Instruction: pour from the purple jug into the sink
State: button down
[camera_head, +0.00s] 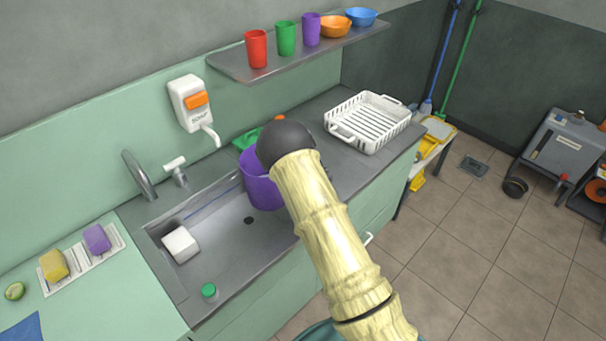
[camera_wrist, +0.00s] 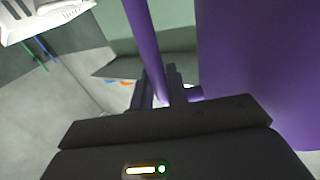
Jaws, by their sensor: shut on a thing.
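The purple jug (camera_head: 262,188) is over the right part of the steel sink (camera_head: 232,240) in the head view, partly covered by my arm. Its mouth is not clearly visible, and I cannot tell its tilt or what is in it. In the wrist view the jug's body (camera_wrist: 255,70) fills the right side, and its handle (camera_wrist: 140,35) runs down between the fingers. My gripper (camera_wrist: 166,88) is shut on that handle. The gripper is hidden behind my wrist in the head view.
A white block (camera_head: 180,245) lies in the sink's left side. A tap (camera_head: 138,172) and soap dispenser (camera_head: 194,102) are behind it. A white dish rack (camera_head: 368,122) stands right on the counter. A shelf (camera_head: 300,52) with cups and bowls hangs above.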

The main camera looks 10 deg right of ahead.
jog(key=f+b, duration=0.2)
jog(key=f, duration=0.1)
jog(key=f+b, duration=0.1)
jog(key=shift+w+f+b, duration=0.25)
jog(key=shift+f+b, duration=0.05)
jog(key=shift+b, duration=0.1)
jog(key=shift+a+r+p, duration=0.1)
jog(key=shift+r+p, duration=0.15)
jog(key=shift+p, duration=0.05)
